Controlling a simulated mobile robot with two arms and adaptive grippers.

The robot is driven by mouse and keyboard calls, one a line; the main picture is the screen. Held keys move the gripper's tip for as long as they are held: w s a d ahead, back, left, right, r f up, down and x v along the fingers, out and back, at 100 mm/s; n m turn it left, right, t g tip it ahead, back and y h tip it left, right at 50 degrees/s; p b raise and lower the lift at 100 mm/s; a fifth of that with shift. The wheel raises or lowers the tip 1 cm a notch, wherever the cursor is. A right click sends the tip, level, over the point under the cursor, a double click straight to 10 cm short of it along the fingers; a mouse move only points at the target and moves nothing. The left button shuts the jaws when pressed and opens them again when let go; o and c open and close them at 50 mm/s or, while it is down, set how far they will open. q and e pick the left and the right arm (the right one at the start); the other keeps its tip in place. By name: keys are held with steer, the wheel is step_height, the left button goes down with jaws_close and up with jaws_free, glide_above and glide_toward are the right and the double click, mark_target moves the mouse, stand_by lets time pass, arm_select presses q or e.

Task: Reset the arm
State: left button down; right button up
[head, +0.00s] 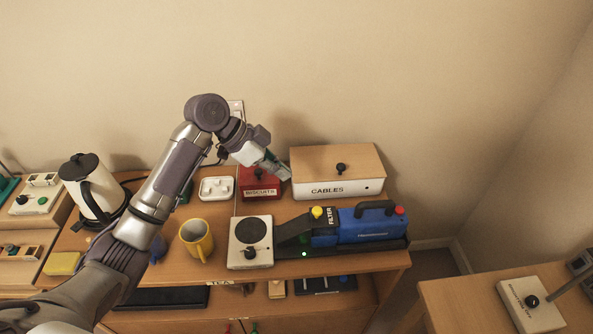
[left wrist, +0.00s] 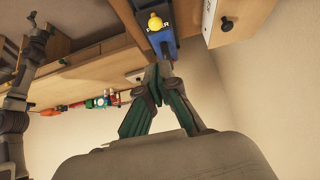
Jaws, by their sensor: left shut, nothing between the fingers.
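My left arm comes in from the left in the head view and bends over the desk. Its gripper (head: 277,168) is in the air in front of the wall, between the red biscuits box (head: 260,182) and the white cables box with a wooden lid (head: 335,165). In the left wrist view the gripper (left wrist: 163,68) has its fingertips together, with nothing between them. The blue machine with a yellow knob (left wrist: 163,42) shows beyond the fingertips there. My right gripper is in neither view.
On the desk (head: 290,262) stand a kettle (head: 92,190), a yellow mug (head: 196,238), a white hot plate (head: 250,240) and the blue filter machine (head: 370,225). A lower shelf holds dark items. A second table (head: 480,295) is at the right, with open floor between.

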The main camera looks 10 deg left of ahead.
arm_select(q)
steer(key=s+d+f+n+y, duration=0.25)
steer(key=s+f+n, duration=0.25)
steer(key=s+f, duration=0.85)
steer(key=s+a+f+n+t+y, duration=0.15)
steer(key=s+a+n, duration=0.25)
steer(key=s, duration=0.5)
steer(key=s+a+f+n+y, duration=0.1)
steer(key=s+a+n+y, duration=0.25)
steer(key=s, duration=0.45)
step_height(320, 180, down, 28)
steer(key=g+b, duration=0.2)
steer(key=s+a+f+b, duration=0.2)
steer(key=s+f, duration=1.5)
steer(key=f, duration=0.1)
steer(key=shift+s+a+g, duration=0.15)
steer(key=shift+s+g, duration=0.15)
steer(key=shift+g, duration=0.15)
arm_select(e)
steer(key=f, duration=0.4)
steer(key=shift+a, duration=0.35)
